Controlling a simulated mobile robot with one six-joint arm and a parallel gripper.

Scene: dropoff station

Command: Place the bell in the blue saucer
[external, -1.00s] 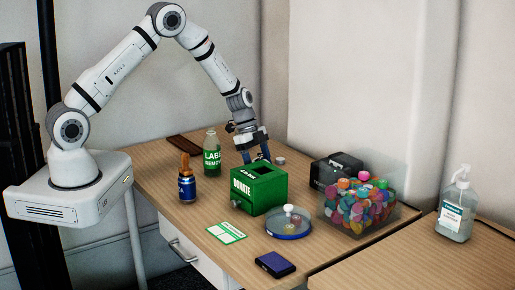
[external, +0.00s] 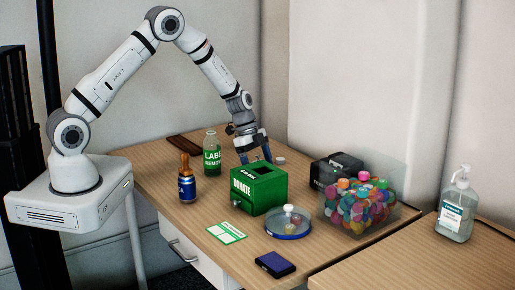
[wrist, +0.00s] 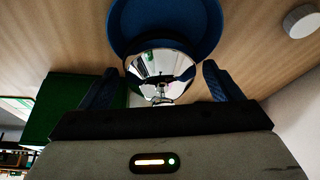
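The bell (wrist: 160,66), a shiny chrome dome with a small knob towards the camera, shows in the wrist view. It overlaps the near part of the blue saucer (wrist: 207,24); I cannot tell whether it rests in it or is above it. My gripper (wrist: 161,75) has its two blue fingers spread on either side of the bell, with narrow gaps visible between fingers and dome. In the external view my gripper (external: 257,155) points down behind the green donation box. Bell and saucer are not visible there, apparently hidden by the box.
The green donation box (external: 262,190) stands close beside my gripper; it also shows in the wrist view (wrist: 66,105). A small round grey-white object (wrist: 301,21) lies to the right. A clear tub of colourful caps (external: 362,208), a blue-rimmed dish (external: 289,236) and a bottle (external: 212,155) stand around.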

